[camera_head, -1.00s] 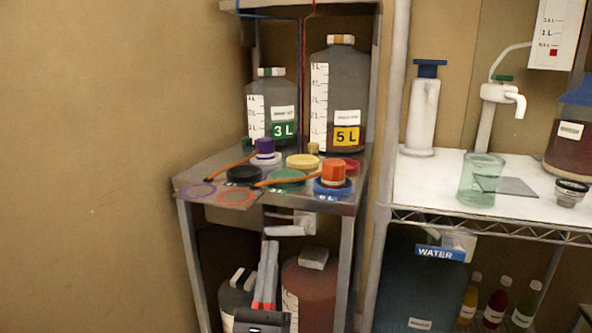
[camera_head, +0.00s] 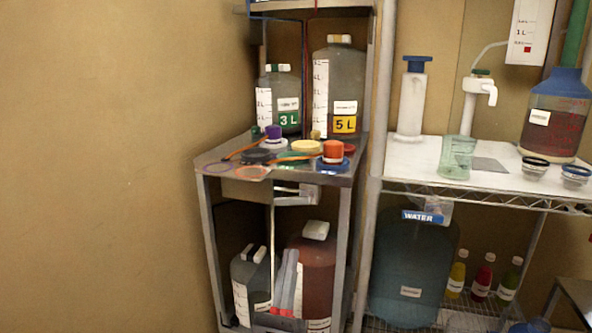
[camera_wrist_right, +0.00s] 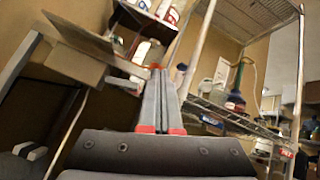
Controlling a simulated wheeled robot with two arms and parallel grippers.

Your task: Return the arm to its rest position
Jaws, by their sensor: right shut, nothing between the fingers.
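My right gripper (camera_head: 287,257) shows low in the head view, in front of the lower part of the metal stand. Its two grey fingers with red marks lie close together, shut, with nothing between them. They overlap the red-brown container (camera_head: 318,265) and sit beside the grey jug (camera_head: 248,280); I cannot tell how far off these are. In the right wrist view the same shut fingers (camera_wrist_right: 158,70) point up and away, with the stand's underside (camera_wrist_right: 75,68) to their left. My left gripper is not in view.
The stand's shelf (camera_head: 222,164) holds coloured caps and rings, with a 3 L jug (camera_head: 283,95) and 5 L jug (camera_head: 343,85) behind. At right, a white shelf (camera_head: 400,167) bears a green glass (camera_head: 457,158); a water container (camera_head: 415,265) stands below. Plain wall lies left.

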